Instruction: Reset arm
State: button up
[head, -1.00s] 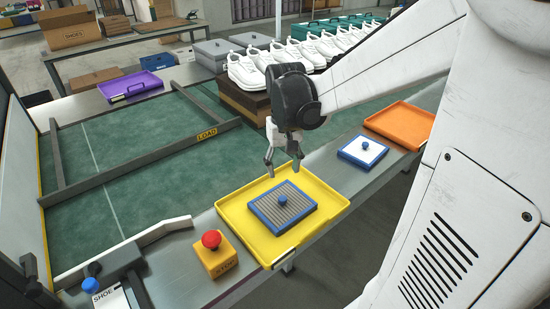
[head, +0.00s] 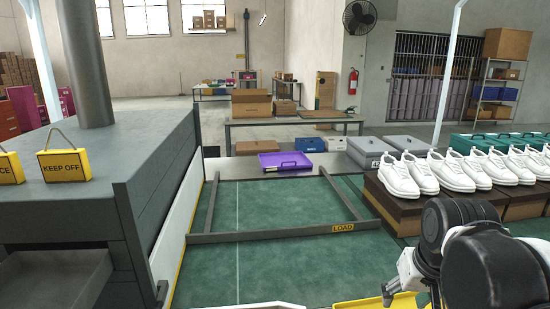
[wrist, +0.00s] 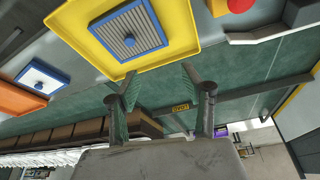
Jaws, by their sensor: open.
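My gripper (wrist: 157,95) is open and empty in the wrist view, its two fingers apart. The yellow tray (wrist: 172,52) with a grey ribbed, blue-edged block (wrist: 125,36) in it lies beyond the fingertips, apart from them. In the head view my arm shows at the bottom right, with part of the gripper at the frame's lower edge; its fingertips are cut off or hidden there. Only an edge of the yellow tray (head: 375,301) shows in the head view.
A grey LOAD bar frame (head: 285,233) lies on the green belt (head: 262,272). A purple tray (head: 285,162) stands behind it. White shoes (head: 398,178) stand on brown boxes at right. A KEEP OFF sign (head: 64,165) sits on a grey machine at left. The wrist view shows an orange tray (wrist: 18,99).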

jog(key=s+a+n+t, duration=0.1)
jog(key=s+a+t, duration=0.2)
jog(key=s+a, duration=0.2)
jog(key=shift+r+y, duration=0.3)
jog(key=shift+r, duration=0.15)
